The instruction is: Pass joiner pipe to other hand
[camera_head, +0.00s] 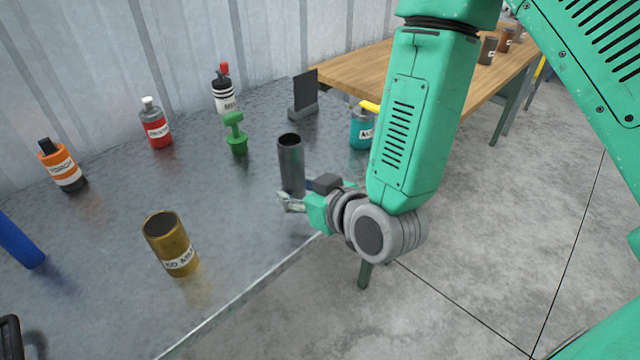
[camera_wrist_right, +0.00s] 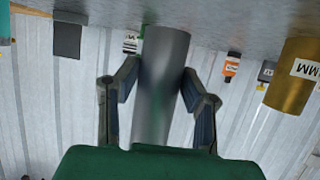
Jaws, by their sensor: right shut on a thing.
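The joiner pipe is a dark grey metal tube (camera_head: 291,165) standing upright at the right part of the metal table. My right gripper (camera_head: 290,199) reaches it from the right, low on the tube, and is shut on it. In the right wrist view the pipe (camera_wrist_right: 161,85) lies between the two fingers of my right gripper (camera_wrist_right: 160,88), which press on its sides. Whether the pipe's lower end touches the table is hard to tell. My left gripper is not clearly in view; only a dark part shows at the lower left edge of the head view.
A gold labelled cylinder (camera_head: 171,244) stands at the front. An orange bottle (camera_head: 62,165), a red-grey bottle (camera_head: 155,124), a black-white bottle (camera_head: 225,95), a green object (camera_head: 235,133), a dark stand (camera_head: 304,95) and a teal can (camera_head: 361,129) are behind. The table's middle is clear.

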